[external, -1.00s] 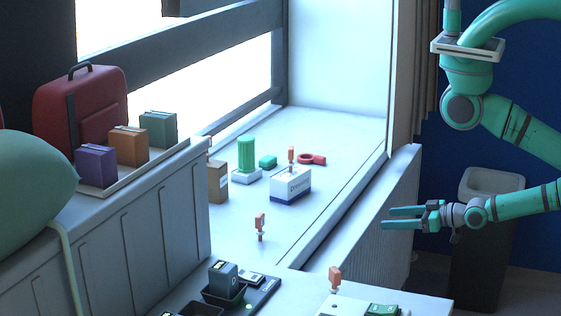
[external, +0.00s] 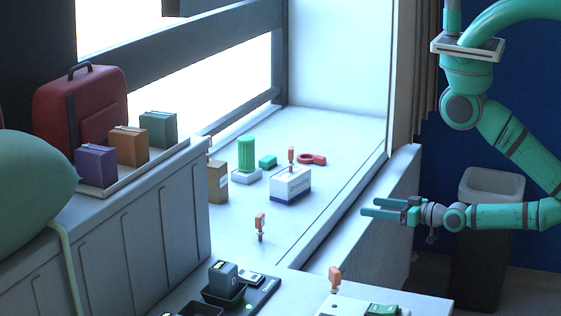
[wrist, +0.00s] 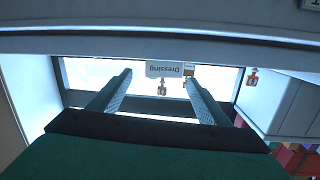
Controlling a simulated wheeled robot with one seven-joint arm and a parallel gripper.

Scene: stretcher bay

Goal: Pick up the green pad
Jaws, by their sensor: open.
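A small green pad-like block (external: 267,162) lies on the white window ledge (external: 330,207) in the external view, between a green ribbed cylinder (external: 246,152) and a red ring-shaped item (external: 312,159). Another flat green item (external: 382,310) is cut off at the bottom edge; I cannot tell whether it is a pad. My gripper (external: 364,207) is open and empty, to the right of the ledge and apart from everything on it. In the wrist view, its two fingers (wrist: 158,73) are spread. I cannot make out the green block there.
A white box (external: 290,185), labelled Dressing in the wrist view (wrist: 165,69), stands before the green block with an orange-topped item by it. Another orange-topped item (external: 260,225) stands nearer. A brown box (external: 217,183) is at the left. A bin (external: 492,182) stands behind my arm.

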